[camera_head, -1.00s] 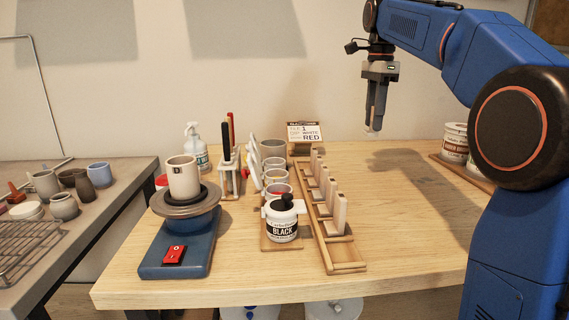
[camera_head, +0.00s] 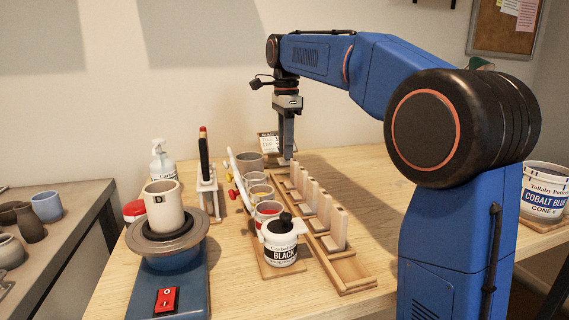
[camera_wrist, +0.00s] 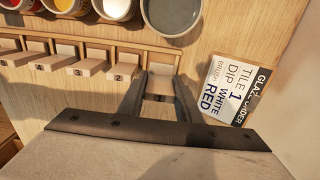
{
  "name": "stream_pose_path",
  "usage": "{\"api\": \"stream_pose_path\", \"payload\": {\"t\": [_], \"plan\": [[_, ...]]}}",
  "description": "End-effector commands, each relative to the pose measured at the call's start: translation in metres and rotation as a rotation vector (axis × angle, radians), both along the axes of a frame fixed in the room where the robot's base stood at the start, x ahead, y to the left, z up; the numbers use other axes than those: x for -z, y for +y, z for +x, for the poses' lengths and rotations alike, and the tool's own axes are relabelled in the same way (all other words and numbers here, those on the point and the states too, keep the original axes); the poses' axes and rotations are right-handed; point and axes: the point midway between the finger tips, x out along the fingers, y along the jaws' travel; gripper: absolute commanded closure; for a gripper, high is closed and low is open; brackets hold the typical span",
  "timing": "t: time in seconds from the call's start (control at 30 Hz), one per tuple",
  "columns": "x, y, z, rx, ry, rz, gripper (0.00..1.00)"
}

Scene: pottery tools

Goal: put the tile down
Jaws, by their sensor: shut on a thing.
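My gripper (camera_wrist: 160,100) is shut on a pale tile (camera_wrist: 160,83), which shows between the two fingers in the wrist view. In the head view my gripper (camera_head: 288,152) points straight down at the far end of the wooden tile rack (camera_head: 345,282), and the tile is mostly hidden by the fingers. In the wrist view the fingers are over the end place of the rack (camera_wrist: 190,54), beside the tile marked 2 (camera_wrist: 122,71). I cannot tell whether the held tile touches the rack.
Several tiles (camera_head: 338,229) stand in a row in the rack. Glaze cups (camera_head: 267,208) and a black glaze jar (camera_head: 282,243) stand close along its left. A glaze order card (camera_wrist: 236,88) is close to my gripper. The table right of the rack is partly clear.

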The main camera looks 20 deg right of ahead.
Motion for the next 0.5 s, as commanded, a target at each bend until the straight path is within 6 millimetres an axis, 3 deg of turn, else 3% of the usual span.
{"api": "stream_pose_path", "payload": {"t": [0.5], "plan": [[0.045, 0.0, 0.0, 0.0, 0.0, 0.0, 0.92]]}}
